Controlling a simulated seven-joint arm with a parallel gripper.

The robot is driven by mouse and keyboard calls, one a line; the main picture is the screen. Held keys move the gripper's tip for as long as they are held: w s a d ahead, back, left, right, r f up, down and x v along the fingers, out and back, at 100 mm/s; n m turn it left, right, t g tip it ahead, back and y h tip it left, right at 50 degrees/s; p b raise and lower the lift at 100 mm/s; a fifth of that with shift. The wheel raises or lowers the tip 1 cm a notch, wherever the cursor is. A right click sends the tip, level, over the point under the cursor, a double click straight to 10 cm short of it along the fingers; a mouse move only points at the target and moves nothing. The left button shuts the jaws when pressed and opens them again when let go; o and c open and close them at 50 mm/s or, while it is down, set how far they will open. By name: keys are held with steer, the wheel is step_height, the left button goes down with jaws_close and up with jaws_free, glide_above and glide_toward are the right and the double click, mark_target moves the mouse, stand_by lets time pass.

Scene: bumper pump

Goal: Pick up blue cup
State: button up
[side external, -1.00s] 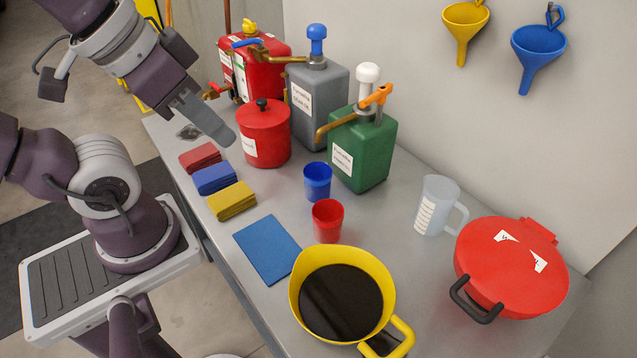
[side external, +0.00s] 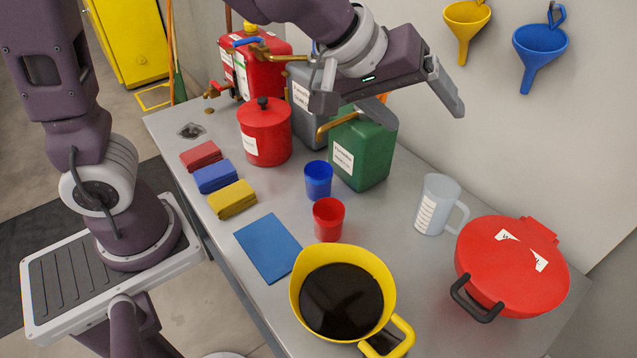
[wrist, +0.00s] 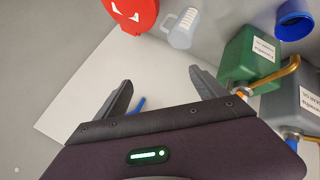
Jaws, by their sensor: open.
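The blue cup (side external: 318,180) stands upright on the grey table, behind the red cup (side external: 328,219) and in front of the green canister (side external: 362,150). It also shows at the upper right of the wrist view (wrist: 295,22), partly cut by the frame edge. My gripper (side external: 455,106) is high above the table, up and to the right of the blue cup and well apart from it, near the wall. In the wrist view its two fingers (wrist: 160,78) are spread with nothing held between them.
A grey canister (side external: 303,105) and red pot (side external: 265,135) stand behind the cup. A measuring jug (side external: 436,205) and red lidded container (side external: 510,265) are right. A yellow bucket (side external: 386,258) of dark liquid is in front. Funnels (side external: 540,55) hang on the wall.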

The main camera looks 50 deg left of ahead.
steer(key=w+f+n+y, duration=0.3)
steer(key=w+f, duration=0.1)
steer(key=f, duration=0.3)
steer(key=n+g+y, duration=0.3)
steer(key=n+y, duration=0.1)
steer(key=y, duration=0.8)
glide_toward(315, 166)
steer(key=x, duration=0.4)
steer(key=shift+w+a+f, duration=0.2)
steer(key=shift+a, duration=0.1)
steer(key=shift+w+a+f, duration=0.15)
steer(key=shift+a, duration=0.1)
steer(key=c, duration=1.6)
